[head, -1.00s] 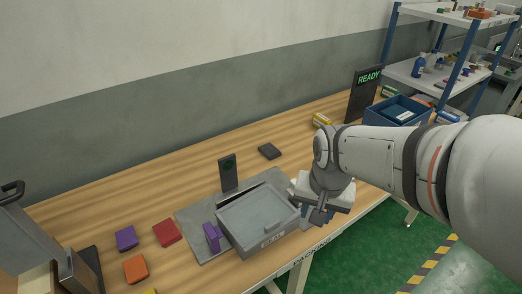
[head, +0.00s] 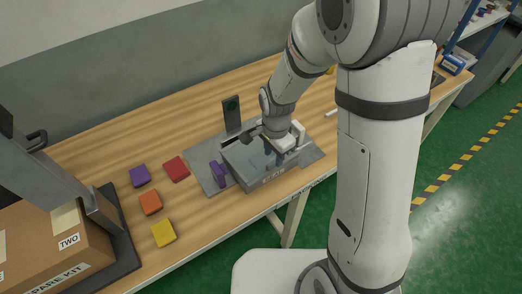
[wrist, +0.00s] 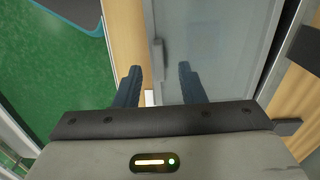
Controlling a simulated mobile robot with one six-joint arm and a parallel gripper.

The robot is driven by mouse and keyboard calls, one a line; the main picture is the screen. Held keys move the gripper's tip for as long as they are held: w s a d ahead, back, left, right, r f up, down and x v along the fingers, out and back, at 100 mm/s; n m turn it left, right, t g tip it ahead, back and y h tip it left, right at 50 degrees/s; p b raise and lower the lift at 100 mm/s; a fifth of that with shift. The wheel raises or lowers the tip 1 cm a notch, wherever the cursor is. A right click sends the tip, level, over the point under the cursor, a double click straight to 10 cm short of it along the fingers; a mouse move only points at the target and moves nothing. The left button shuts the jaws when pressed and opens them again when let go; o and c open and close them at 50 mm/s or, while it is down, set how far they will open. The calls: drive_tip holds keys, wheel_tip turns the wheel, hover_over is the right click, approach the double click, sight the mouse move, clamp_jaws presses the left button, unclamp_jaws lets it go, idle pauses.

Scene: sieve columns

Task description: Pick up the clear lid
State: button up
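The clear lid (head: 242,158) lies on top of a grey box on the bench, partly hidden by my arm in the head view. In the wrist view the lid (wrist: 210,40) is a pale see-through panel with a small upright grey handle (wrist: 159,52) near its edge. My gripper (head: 274,157) is above the box, pointing down. In the wrist view my gripper (wrist: 160,75) has its two dark fingers apart with nothing between them. The handle shows just beyond the fingertips, roughly in line with the gap. I cannot tell the height left between fingertips and lid.
The grey box (head: 268,182) stands on a grey plate (head: 208,176). A purple clamp-like piece (head: 218,174) is at its left, a dark upright panel (head: 232,112) behind. Purple, red, orange and yellow blocks (head: 163,233) lie left. A cardboard box (head: 40,245) is far left.

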drive_tip(key=shift+f, duration=1.3)
drive_tip(key=shift+c, duration=0.3)
clamp_jaws()
